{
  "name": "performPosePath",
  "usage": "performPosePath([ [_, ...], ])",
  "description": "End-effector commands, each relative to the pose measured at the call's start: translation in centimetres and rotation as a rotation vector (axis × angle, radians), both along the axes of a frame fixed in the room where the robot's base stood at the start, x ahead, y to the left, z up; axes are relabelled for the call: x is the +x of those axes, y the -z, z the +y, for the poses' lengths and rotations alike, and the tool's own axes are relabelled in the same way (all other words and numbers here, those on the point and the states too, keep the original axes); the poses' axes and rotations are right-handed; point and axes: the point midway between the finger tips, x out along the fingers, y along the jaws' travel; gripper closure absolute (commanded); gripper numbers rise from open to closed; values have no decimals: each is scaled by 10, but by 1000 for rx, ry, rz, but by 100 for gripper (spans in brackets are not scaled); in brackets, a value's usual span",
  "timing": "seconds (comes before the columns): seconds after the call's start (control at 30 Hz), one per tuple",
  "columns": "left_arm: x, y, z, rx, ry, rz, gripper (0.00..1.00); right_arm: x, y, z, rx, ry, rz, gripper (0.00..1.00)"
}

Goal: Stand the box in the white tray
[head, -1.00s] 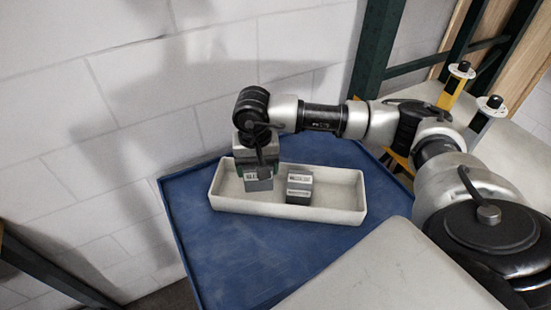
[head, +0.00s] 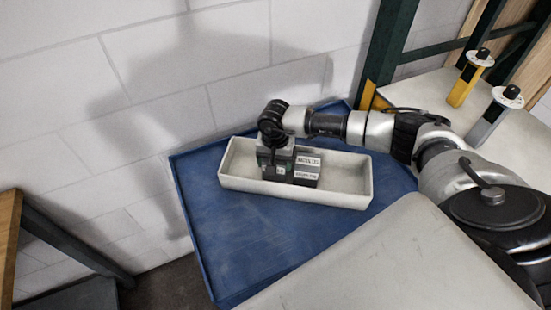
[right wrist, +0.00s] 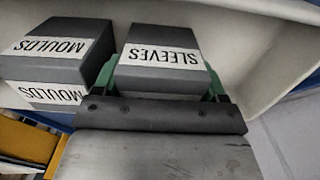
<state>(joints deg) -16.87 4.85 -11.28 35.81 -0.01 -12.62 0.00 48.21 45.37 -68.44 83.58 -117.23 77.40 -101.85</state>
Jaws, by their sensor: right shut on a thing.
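My right gripper (head: 273,170) is over the left part of the white tray (head: 352,199), low inside it in the head view. It is shut on a dark grey box labelled SLEEVES (right wrist: 165,38), with a green finger on each side in the right wrist view. The held box is mostly hidden by the gripper in the head view, and I cannot tell whether it touches the tray floor. A second grey box, labelled MOULDS (head: 308,166), stands in the tray just right of the gripper; it also shows in the right wrist view (right wrist: 60,40). My left gripper is not in view.
The tray rests on a blue-topped table (head: 215,235) against a white block wall (head: 60,110). The right part of the tray is empty. A pale surface at the right holds a yellow post (head: 466,84) and a grey post (head: 488,125). A wooden-topped bench stands at the far left.

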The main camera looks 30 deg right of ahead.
Motion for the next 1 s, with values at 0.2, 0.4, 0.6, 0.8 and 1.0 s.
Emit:
performPosePath([
  [0.2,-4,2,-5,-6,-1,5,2,1,0,0,1,0,-2,61],
  [0.4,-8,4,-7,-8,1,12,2,0,2,0,-1,0,-1,17],
  [0.6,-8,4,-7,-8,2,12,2,0,2,0,0,0,0,17],
  [0.8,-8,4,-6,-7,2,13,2,1,-9,0,0,-1,-4,17],
  [1.0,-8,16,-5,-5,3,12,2,1,-48,-1,0,-1,-6,17],
])
